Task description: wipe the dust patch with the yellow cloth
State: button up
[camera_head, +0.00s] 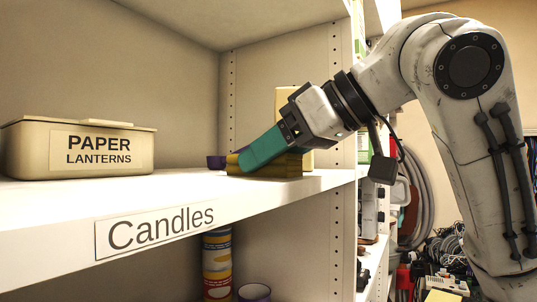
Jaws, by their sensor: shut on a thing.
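The yellow cloth (280,165) looks like a folded, dark yellow block on the white shelf (190,190). My gripper (244,165), with teal fingers, reaches down from the right and is shut on the cloth. The fingers cover part of the cloth's near side. The cloth is at shelf level; I cannot tell whether it touches the board or is slightly raised. I cannot make out the dust patch in this view.
A beige box (30,150) labelled "Paper Lanterns" stands at the left. The shelf between the beige box and the cup is clear. A shelf upright (343,110) is at the right.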

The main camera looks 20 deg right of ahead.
jog(key=shift+s+d, duration=0.75)
jog(key=shift+s, duration=0.25)
jog(key=shift+w+a+f+p, duration=0.1)
jog(key=shift+w+a+p, duration=0.1)
jog(key=shift+w+a, duration=0.35)
jog(key=shift+w+a+p, duration=0.15)
jog(key=shift+w+a, duration=0.2)
jog(key=shift+w, duration=0.3)
jog(key=shift+s+d, duration=0.9)
jog(key=shift+s, duration=0.25)
jog(key=shift+w+a+r+p, duration=0.2)
jog(key=shift+w+a+p, duration=0.35)
jog(key=shift+w+a, duration=0.5)
jog(key=shift+s+d+f, duration=0.15)
jog(key=shift+s+d, duration=0.9)
jog(key=shift+s, duration=0.05)
jog(key=shift+r+p, duration=0.55)
jog(key=shift+r, duration=0.1)
